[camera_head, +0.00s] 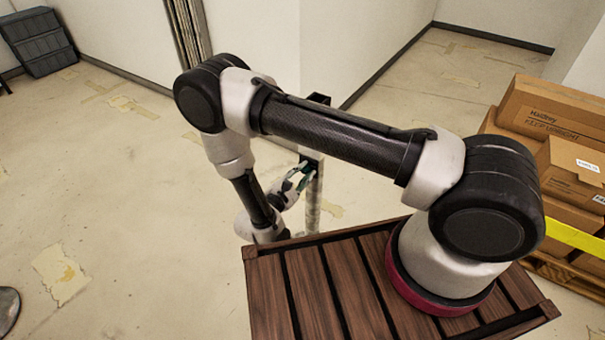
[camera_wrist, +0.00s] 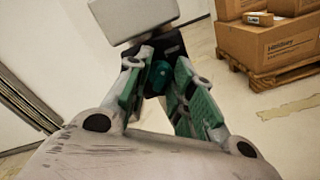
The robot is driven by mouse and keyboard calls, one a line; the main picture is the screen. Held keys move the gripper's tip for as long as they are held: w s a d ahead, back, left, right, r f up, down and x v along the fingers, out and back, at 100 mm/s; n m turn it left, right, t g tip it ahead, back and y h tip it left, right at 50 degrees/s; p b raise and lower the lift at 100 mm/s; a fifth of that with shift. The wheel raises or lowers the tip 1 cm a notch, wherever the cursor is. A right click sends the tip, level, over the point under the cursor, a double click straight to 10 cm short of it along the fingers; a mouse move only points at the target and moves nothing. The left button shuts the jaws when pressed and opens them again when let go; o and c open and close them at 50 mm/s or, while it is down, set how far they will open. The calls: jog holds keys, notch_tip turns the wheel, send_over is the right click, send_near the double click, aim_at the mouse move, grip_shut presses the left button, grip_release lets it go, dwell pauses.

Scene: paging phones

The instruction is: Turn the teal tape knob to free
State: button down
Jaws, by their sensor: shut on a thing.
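The teal tape knob (camera_wrist: 158,77) shows in the wrist view between the green-padded fingers of my gripper (camera_wrist: 157,66). The fingers are closed on its sides, and their pads hide part of it. The knob sits on a dark mount (camera_wrist: 172,46) below a pale grey block (camera_wrist: 132,14). In the head view my gripper (camera_head: 302,176) is at the upper part of a slim upright post (camera_head: 314,202). The knob cannot be told from the green pads there. I cannot read any mark showing the knob's setting.
Cardboard boxes (camera_head: 571,172) are stacked on a pallet at the right, with a yellow strip across them. A dark crate (camera_head: 37,42) stands far left. White walls are behind the post. The floor left of the post is mostly clear.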

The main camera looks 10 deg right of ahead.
jog(key=n, duration=0.8)
jog(key=shift+n, duration=0.4)
jog(key=n, duration=0.4)
jog(key=shift+n, duration=1.8)
jog(key=c, duration=1.5)
grip_release()
jog(key=shift+a, duration=0.1)
